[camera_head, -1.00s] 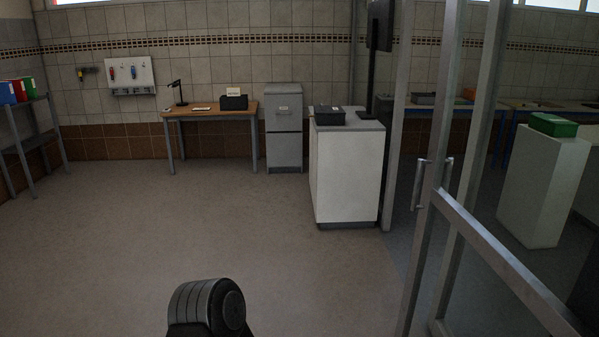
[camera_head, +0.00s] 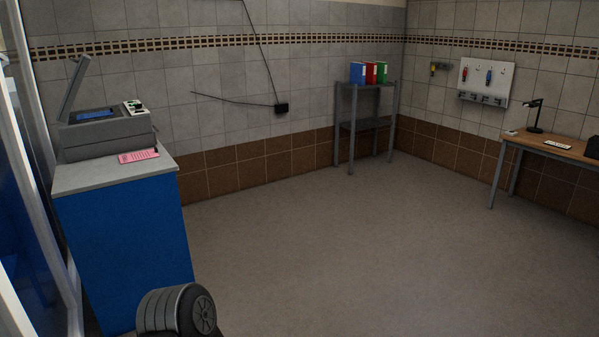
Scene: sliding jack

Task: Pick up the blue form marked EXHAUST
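No form that I can read as marked EXHAUST shows in this view. A pink sheet (camera_head: 138,156) with small print lies on the grey top of a blue cabinet (camera_head: 132,250) at the left. Behind it stands a grey copier (camera_head: 105,137) with its lid raised. A flat blue patch (camera_head: 95,115) shows under the lid; I cannot tell whether it is paper or the glass. Neither of my grippers is in view.
A shelf (camera_head: 362,124) at the back holds blue, red and green binders. A wooden desk (camera_head: 555,146) with a lamp (camera_head: 534,117) stands at the right. A tool board (camera_head: 487,82) hangs on the wall. The middle floor is clear.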

